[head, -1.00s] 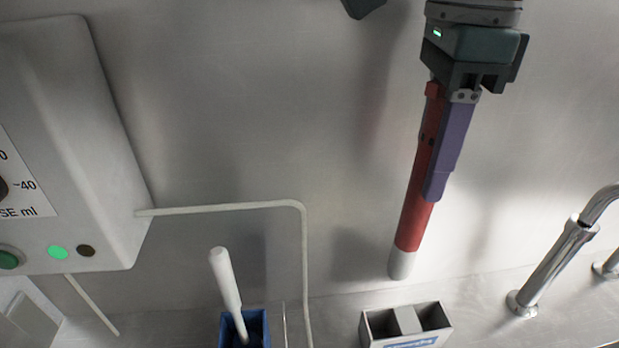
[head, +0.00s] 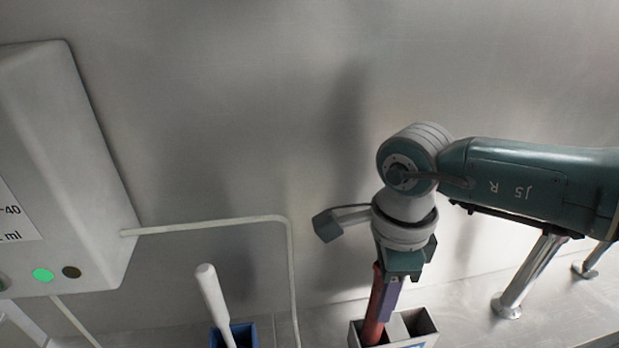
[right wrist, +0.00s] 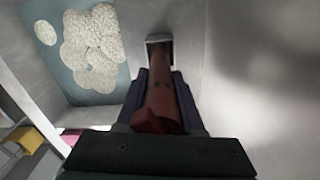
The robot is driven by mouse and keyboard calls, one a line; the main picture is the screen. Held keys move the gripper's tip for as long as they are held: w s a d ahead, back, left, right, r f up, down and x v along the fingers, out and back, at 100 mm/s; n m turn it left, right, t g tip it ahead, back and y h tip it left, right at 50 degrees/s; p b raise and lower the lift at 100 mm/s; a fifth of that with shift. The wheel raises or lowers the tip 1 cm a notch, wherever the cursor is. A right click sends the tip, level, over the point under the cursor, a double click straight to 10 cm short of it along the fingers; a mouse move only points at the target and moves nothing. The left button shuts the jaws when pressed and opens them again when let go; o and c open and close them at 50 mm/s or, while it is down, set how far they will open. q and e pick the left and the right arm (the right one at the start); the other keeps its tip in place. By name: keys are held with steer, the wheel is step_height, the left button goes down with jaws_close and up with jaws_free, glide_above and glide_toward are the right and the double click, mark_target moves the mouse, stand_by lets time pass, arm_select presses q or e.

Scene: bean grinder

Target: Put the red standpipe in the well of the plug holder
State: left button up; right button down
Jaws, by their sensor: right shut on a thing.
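The red standpipe (head: 373,308) is held nearly upright between the purple fingers of my right gripper (head: 386,300), which is shut on it. The plug holder (head: 431,340) is a pale box with two open wells at the bottom edge of the head view. The pipe's lower end is down inside the left well, and its pale tip is hidden. In the right wrist view the pipe (right wrist: 160,92) runs away from the fingers into a square opening (right wrist: 158,39). How deep it sits cannot be told. My left gripper is not in view.
A white-handled tool (head: 212,298) stands in a blue holder (head: 243,335) to the left. A thin pale tube (head: 210,226) runs from the white machine (head: 65,165). Chrome posts (head: 528,278) stand to the right. A metal wall is behind.

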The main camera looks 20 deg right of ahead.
steer(key=shift+w+f, duration=0.1)
steer(key=shift+f, duration=0.05)
steer(key=c, duration=0.5)
jaws_free()
steer(key=shift+c, duration=0.2)
